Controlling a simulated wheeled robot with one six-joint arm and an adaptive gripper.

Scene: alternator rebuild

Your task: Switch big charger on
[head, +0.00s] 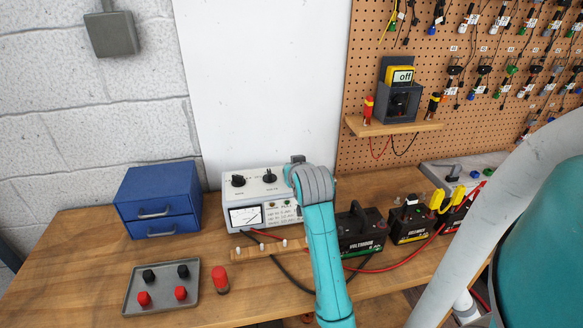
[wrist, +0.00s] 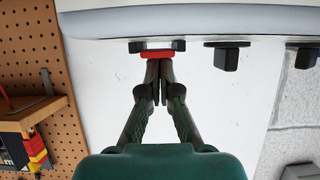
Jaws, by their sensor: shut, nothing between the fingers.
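The big charger (head: 232,213) is a pale grey box with a meter and two black knobs on its upper panel, standing on the bench behind my arm. The wrist view shows a red switch (wrist: 158,54) in a black surround on the charger (wrist: 230,22), in line with two black knobs (wrist: 227,59). My gripper (wrist: 157,62) is shut and empty, its fingertips at the red switch. I cannot tell whether they touch or press it. In the head view my arm hides the charger's right end, the switch and my fingertips. The switch position is not readable.
A blue drawer box (head: 158,190) stands left of the charger. A tray (head: 140,300) with red and black caps lies in front. Batteries (head: 362,228) with cables stand to the right. A multimeter (head: 399,77) reading "off" sits on a shelf (head: 395,128).

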